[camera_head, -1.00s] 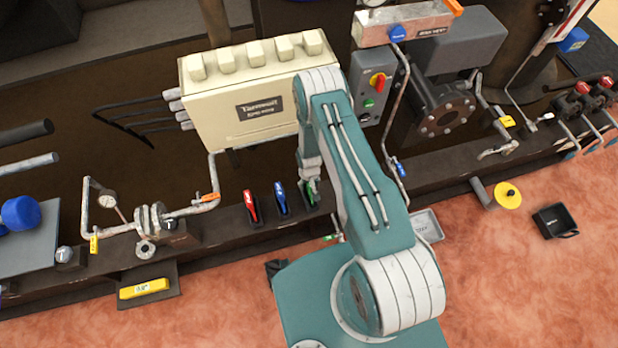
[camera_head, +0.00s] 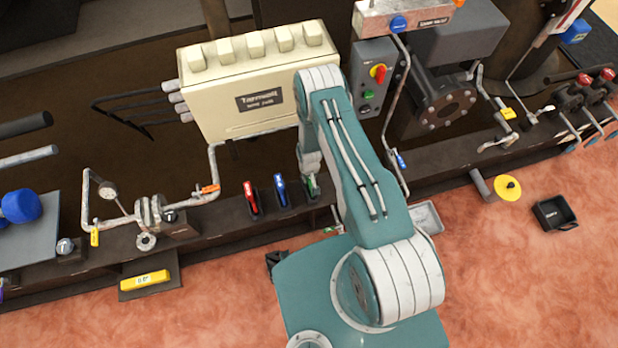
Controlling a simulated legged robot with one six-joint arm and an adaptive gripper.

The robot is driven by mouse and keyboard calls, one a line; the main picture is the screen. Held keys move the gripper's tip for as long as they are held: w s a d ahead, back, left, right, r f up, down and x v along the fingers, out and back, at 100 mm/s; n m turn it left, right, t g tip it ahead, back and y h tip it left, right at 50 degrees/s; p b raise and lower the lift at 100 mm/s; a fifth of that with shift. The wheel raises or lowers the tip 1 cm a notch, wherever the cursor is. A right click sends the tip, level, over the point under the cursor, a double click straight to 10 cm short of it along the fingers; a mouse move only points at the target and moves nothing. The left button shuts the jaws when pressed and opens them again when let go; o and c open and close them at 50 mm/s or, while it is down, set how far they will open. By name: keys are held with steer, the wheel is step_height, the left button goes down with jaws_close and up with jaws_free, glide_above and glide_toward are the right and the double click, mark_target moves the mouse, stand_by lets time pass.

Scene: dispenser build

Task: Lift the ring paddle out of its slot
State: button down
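Three coloured handles stand in a row on the dark beam: a red one (camera_head: 251,197), a blue one (camera_head: 281,189) and a green one (camera_head: 312,185). Their lower parts are sunk in dark holders, and I cannot tell which of them is the ring paddle. My arm reaches over the beam from the front, and its wrist points down at the green handle. My gripper (camera_head: 312,178) is at the green handle, mostly hidden by my own arm. Its fingers are too small and covered to tell whether they grip.
A cream cabinet (camera_head: 250,82) stands right behind the handles, with a grey switch box (camera_head: 373,78) beside it. A yellow disc (camera_head: 507,188) and a black tray (camera_head: 554,213) are at the right, near open reddish floor.

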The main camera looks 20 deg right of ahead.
steer(key=shift+r, duration=5.4)
steer(key=shift+r, duration=2.5)
